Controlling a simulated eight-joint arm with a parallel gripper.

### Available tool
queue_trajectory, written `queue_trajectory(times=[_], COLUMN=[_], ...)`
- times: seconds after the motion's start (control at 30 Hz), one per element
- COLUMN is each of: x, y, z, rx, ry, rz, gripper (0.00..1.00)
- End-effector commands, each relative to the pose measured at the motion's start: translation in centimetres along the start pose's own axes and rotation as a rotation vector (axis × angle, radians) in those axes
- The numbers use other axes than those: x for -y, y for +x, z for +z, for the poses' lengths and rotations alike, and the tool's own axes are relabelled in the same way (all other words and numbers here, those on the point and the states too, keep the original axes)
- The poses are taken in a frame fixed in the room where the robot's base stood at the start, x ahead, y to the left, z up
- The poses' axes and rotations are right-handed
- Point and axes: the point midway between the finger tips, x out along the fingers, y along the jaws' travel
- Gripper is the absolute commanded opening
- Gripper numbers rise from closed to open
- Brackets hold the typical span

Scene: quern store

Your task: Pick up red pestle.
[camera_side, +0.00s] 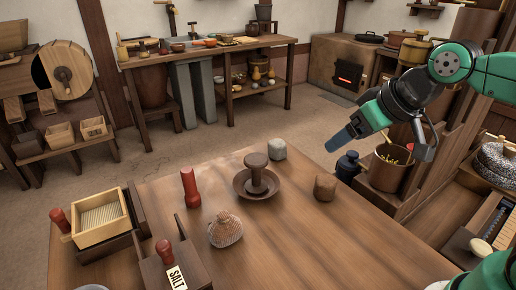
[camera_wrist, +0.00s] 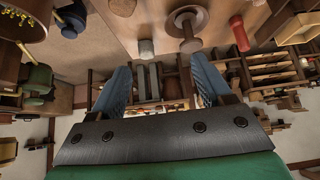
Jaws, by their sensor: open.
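The red pestle (camera_side: 190,187) stands upright on the wooden table (camera_side: 300,250), left of a brown dish (camera_side: 242,190) with a dark pedestal-shaped piece in it. In the wrist view a red piece that looks like the pestle (camera_wrist: 239,33) shows at the upper right, beyond the right finger. My gripper (camera_side: 337,143) is raised at the table's far right, well apart from the pestle. In the wrist view its two blue fingers (camera_wrist: 161,82) are spread wide with nothing between them.
A grey stone (camera_side: 277,149) and a brown block (camera_side: 325,187) stand right of the dish. A bumpy cone-shaped object (camera_side: 226,230), a salt box (camera_side: 170,272) and a wooden tray (camera_side: 98,235) stand near the pestle. A dark jar (camera_side: 347,166) and copper pot (camera_side: 388,172) are below my gripper.

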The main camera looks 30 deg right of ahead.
Motion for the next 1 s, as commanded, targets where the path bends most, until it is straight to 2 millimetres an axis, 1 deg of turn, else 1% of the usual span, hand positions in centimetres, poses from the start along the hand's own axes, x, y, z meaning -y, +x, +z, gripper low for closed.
queue_trajectory(times=[0.03,0.27,0.37,0.47,0.6,0.7,0.8,0.83,0.9,1.0], x=[0.8,4.2,6.1,8.5,12.4,15.2,17.8,18.0,17.7,17.6], y=[0.5,2.0,3.0,4.4,7.0,9.2,11.5,12.6,15.2,18.5], z=[-0.9,-4.8,-6.8,-9.1,-12.2,-14.0,-15.0,-14.5,-12.3,-10.0], rx=[-0.013,-0.083,-0.129,-0.195,-0.320,-0.420,-0.523,-0.534,-0.529,-0.528], ry=[-0.027,-0.145,-0.205,-0.272,-0.372,-0.431,-0.479,-0.483,-0.482,-0.482], rz=[-0.036,-0.187,-0.262,-0.348,-0.473,-0.547,-0.604,-0.608,-0.603,-0.602], gripper=[0.72,0.72,0.72,0.72,0.72,0.72,0.72,0.72,0.72,0.72])
